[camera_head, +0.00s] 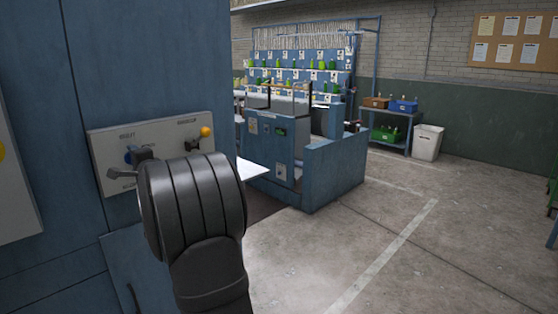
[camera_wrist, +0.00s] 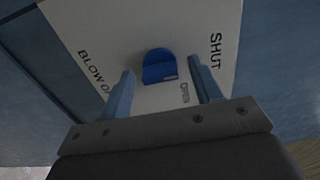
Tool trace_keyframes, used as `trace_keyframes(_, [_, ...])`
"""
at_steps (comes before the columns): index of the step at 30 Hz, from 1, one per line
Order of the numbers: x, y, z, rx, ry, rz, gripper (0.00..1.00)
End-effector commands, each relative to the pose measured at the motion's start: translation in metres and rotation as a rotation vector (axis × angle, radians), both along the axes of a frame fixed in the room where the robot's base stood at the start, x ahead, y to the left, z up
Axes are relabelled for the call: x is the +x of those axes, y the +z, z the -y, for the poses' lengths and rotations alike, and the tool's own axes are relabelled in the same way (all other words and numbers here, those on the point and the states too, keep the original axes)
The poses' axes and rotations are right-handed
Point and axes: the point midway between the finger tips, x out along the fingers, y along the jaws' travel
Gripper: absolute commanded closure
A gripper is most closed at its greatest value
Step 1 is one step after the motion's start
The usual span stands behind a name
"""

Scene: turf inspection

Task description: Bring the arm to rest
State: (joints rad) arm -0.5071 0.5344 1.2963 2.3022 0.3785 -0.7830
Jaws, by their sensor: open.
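My gripper (camera_wrist: 161,66) is open and empty in the wrist view, its two fingers apart. A blue knob (camera_wrist: 158,69) on a pale panel (camera_wrist: 95,25) shows between and beyond the fingertips. The panel carries the words SHUT, OPEN and a partly hidden BLOW label. Whether a finger touches the knob I cannot tell. In the head view my dark arm (camera_head: 195,205) stands in front of the panel on a blue cabinet. The blue knob shows there at the panel's left part, and my wrist hides much of the gripper.
A yellow knob (camera_head: 206,132) sits at the panel's right. The blue cabinet (camera_head: 150,60) fills the left side. Beyond stand a blue workstation (camera_head: 335,170), a bottle rack (camera_head: 300,68), a shelf with bins (camera_head: 404,105) and a white bin (camera_head: 427,142). The concrete floor at right is mostly clear.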

Motion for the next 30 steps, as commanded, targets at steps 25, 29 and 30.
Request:
trace_keyframes(25, [-0.086,0.001,0.087,-0.001,-0.002,0.002,0.42])
trace_keyframes(29, [-0.102,0.001,0.102,-0.001,-0.001,0.002,0.42])
trace_keyframes(30, [-0.106,0.001,0.107,0.000,-0.002,0.001,0.42])
